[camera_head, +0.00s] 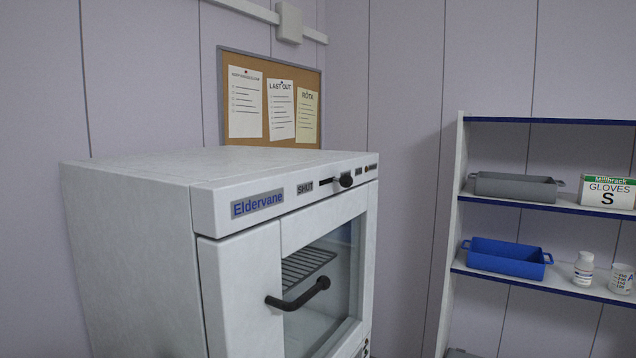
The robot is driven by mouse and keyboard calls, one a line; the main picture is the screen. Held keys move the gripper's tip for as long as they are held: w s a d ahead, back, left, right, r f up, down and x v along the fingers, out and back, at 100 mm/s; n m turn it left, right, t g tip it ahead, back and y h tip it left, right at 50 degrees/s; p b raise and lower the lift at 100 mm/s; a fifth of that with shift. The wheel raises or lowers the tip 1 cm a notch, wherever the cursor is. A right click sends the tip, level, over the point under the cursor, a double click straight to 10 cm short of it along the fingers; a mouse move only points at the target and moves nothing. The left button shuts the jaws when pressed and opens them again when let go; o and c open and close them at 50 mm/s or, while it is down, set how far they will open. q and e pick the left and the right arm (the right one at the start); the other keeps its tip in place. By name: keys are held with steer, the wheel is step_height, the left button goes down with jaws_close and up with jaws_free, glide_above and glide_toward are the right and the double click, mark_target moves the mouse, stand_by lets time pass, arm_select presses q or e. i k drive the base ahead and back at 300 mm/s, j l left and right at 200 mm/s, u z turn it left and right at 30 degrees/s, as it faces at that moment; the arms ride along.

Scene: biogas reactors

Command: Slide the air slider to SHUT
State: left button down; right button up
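The air slider (346,180) is a black knob on the front top panel of a white oven-like cabinet (130,210) marked Eldervane. Its dark slot (326,182) shows to the left of the knob. The SHUT label (305,188) is left of the slot, and another small label, too small to read surely, is right of the knob. The knob sits toward the right end of the slot, away from SHUT. Neither of my grippers is in view.
The cabinet's glass door (325,285) is closed, with a black handle (298,294) sticking out below the panel. A shelf unit (520,204) at right holds a grey tray (516,187), a blue tray (506,258), a glove box (607,191) and small containers.

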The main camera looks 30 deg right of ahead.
mark_target(346, 181)
steer(key=i+l, duration=0.1)
steer(key=l, duration=0.25)
steer(key=i+l, duration=0.15)
steer(key=l, duration=0.2)
steer(key=i+l, duration=0.1)
steer(key=l, duration=0.25)
steer(key=i+l, duration=0.1)
steer(key=l, duration=0.25)
steer(key=i+l, duration=0.1)
steer(key=l, duration=0.25)
steer(key=i+u, duration=0.05)
